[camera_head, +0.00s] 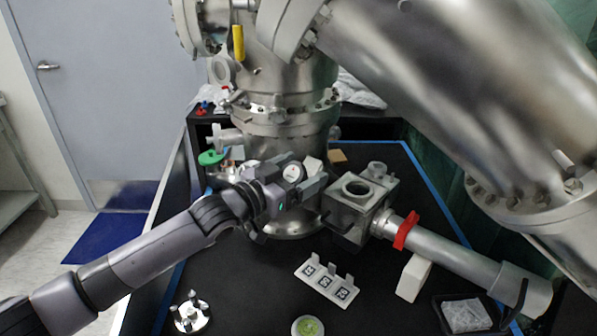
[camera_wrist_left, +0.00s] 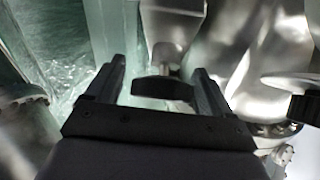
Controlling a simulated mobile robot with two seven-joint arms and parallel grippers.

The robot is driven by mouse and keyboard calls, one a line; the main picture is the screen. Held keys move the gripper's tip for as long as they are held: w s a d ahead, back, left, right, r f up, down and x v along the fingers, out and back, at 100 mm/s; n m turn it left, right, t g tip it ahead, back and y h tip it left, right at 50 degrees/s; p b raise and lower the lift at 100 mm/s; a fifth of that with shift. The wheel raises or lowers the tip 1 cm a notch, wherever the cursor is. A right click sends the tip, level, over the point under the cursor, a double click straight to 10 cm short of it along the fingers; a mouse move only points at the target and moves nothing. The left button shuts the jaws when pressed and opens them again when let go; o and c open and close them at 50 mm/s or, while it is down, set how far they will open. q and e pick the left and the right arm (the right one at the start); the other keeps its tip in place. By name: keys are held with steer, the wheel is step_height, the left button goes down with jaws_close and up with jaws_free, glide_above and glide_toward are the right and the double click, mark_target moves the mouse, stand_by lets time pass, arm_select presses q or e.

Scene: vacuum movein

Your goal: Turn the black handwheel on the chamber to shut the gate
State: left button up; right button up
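The metal chamber (camera_head: 378,207) with a round port on top stands right of centre on the dark table. A black part (camera_head: 340,226), which looks like the handwheel, shows low on its left side. My left gripper (camera_head: 318,177) points right, just left of the chamber, with its fingers apart. In the left wrist view, the black handwheel (camera_wrist_left: 162,88) appears edge-on on a short stem between the open fingers (camera_wrist_left: 158,85). Gaps show on both sides of it; I cannot tell whether it lies between the tips or beyond them. My right gripper is not in view.
A large steel column (camera_head: 285,150) stands behind my left gripper. A metal tube with a red ring (camera_head: 407,230) runs right from the chamber. A white labelled rack (camera_head: 326,282), a green round item (camera_head: 308,327) and a black tray (camera_head: 466,314) lie in front. A green handwheel (camera_head: 211,157) is at left.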

mark_target(290, 177)
arm_select(q)
steer(key=shift+a+f, duration=0.1)
steer(key=shift+a, duration=0.05)
steer(key=shift+b+v, duration=0.3)
steer(key=shift+v, duration=3.2)
steer(key=shift+s, duration=0.1)
